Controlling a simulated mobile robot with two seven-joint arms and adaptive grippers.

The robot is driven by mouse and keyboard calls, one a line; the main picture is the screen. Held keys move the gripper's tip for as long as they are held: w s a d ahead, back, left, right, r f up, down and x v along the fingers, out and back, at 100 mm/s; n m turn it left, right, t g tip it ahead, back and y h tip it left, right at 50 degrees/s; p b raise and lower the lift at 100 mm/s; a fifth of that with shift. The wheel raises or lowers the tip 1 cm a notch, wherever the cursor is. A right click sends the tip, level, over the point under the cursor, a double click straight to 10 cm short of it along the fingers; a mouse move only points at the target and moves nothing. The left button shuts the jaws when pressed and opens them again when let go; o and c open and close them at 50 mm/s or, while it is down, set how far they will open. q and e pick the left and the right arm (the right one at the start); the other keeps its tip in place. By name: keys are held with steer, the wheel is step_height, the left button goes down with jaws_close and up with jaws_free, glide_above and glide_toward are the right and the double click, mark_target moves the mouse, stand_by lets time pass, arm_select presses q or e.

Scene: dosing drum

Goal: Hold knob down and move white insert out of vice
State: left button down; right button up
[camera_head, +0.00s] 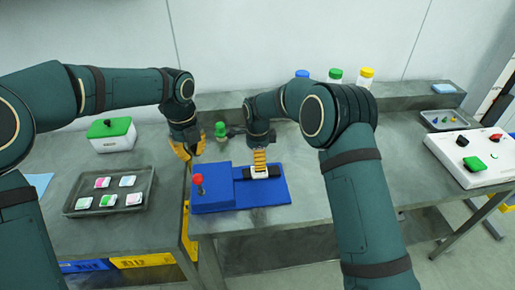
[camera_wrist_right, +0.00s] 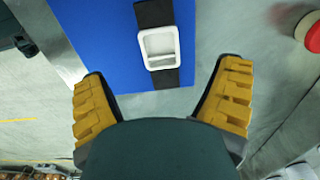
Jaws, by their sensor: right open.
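The blue vice (camera_head: 275,195) lies on the workbench, with a red knob (camera_head: 198,180) upright at its left end. The white insert (camera_head: 261,175) sits on the vice's dark strip. It also shows in the right wrist view (camera_wrist_right: 158,62) as a white square frame. My right gripper (camera_head: 260,166) points down over the insert, hiding part of it in the head view. In the right wrist view its yellow fingers stand wide apart, with nothing between them. My left gripper (camera_head: 193,153) is behind and above the knob, apart from it, its yellow fingers spread and empty.
A grey tray (camera_head: 72,209) with several small boxes and a white box with a green lid (camera_head: 111,134) are at the left. A green-knobbed item (camera_head: 221,130) stands behind the vice. A button panel (camera_head: 475,160) is at the right. Capped bottles (camera_head: 335,75) stand at the back.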

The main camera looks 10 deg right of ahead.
step_height(320, 180, down, 7)
stand_by(0.3)
steer(key=c, duration=1.2)
steer(key=shift+c, duration=0.2)
